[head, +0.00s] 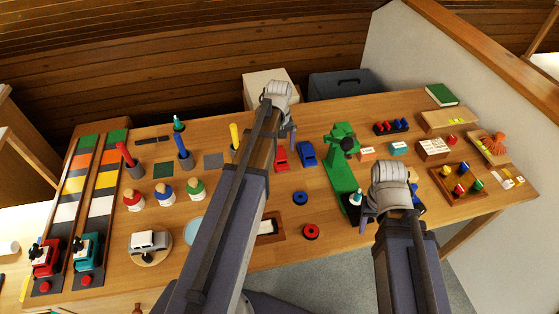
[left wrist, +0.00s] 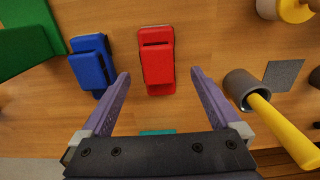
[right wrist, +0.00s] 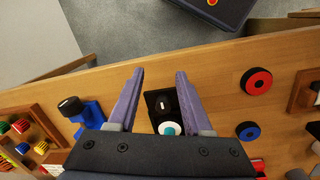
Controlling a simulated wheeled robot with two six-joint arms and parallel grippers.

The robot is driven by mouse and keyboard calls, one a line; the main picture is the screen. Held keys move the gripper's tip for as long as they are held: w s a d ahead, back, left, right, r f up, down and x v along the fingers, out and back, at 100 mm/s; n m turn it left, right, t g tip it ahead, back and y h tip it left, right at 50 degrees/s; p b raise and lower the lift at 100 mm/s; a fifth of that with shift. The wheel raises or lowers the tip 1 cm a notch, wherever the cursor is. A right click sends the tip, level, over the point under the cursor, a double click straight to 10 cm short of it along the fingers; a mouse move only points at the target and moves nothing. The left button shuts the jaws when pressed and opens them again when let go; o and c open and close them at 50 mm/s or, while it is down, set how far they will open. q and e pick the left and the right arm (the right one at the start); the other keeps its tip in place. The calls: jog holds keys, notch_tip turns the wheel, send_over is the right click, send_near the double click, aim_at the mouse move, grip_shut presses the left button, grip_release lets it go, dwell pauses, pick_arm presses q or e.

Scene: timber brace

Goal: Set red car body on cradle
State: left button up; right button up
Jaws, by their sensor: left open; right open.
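The red car body (head: 281,158) lies on the table beside a blue car body (head: 307,154). In the left wrist view the red car body (left wrist: 157,62) sits ahead of and between the fingers of my left gripper (left wrist: 160,76), which is open and empty. The blue car body (left wrist: 90,65) is just outside the left finger. My right gripper (right wrist: 160,74) is open over the table's front part, with a black base carrying a teal-and-white item (right wrist: 168,128) between its fingers. I cannot tell which thing is the cradle; my left arm covers part of the table.
A green press (head: 342,165) stands right of the cars. A yellow-handled tool in a grey cup (left wrist: 240,88) is close to the left gripper's right finger. Red (head: 310,231) and blue (head: 300,198) wheels lie near the front. A silver car (head: 149,240) rests on a round stand.

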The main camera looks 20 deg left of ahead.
aim_at(279, 153)
pick_arm(q)
notch_tip(279, 153, down, 4)
jog(key=b, duration=0.3)
jog(key=shift+d+f, duration=0.1)
jog(key=shift+f, duration=0.05)
pick_arm(e)
notch_tip(279, 153, down, 4)
jog(key=shift+f, duration=0.15)
pick_arm(q)
jog(key=c, duration=1.5)
